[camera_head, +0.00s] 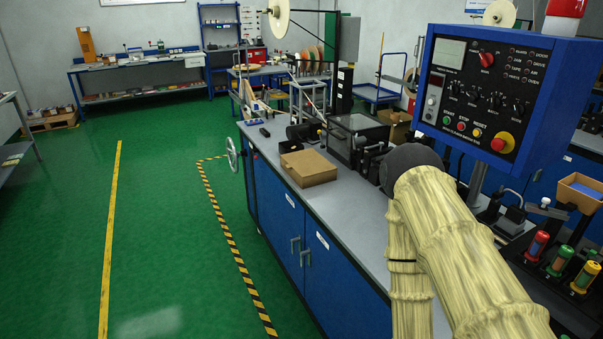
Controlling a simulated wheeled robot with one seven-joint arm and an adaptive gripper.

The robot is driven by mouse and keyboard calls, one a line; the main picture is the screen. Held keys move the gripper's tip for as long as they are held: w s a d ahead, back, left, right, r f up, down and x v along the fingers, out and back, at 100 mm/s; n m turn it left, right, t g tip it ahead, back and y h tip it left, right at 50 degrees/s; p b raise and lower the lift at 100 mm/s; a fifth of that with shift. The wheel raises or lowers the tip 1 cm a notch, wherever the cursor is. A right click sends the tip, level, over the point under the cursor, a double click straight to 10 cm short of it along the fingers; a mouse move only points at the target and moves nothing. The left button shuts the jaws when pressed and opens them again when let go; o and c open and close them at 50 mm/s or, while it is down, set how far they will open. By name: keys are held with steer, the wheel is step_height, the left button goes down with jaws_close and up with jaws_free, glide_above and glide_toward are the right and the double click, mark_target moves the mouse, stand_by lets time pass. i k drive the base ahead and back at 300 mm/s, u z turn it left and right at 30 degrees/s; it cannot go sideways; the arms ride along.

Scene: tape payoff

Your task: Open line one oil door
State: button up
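A long bench has blue cabinet doors under its grey top. Two neighbouring doors, a left one (277,222) and a right one (338,283), look shut. Each has a white label too small to read and a metal handle near their shared edge, the left handle (295,244) and the right handle (306,257). I cannot tell which one is the oil door. My arm in its cream sleeve reaches over the bench at the right and bends down in front of it, covering the bench front there. My gripper is not visible; the sleeve runs out of the bottom edge.
A cardboard box (308,168) and machine parts stand on the bench top (258,141). A handwheel (232,155) sticks out at its far left end. A blue control panel (488,95) stands at the right. The green floor (165,220) left of the striped line (227,226) is clear.

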mark_target(343, 303)
steer(key=u, duration=0.6)
steer(key=i, duration=1.15)
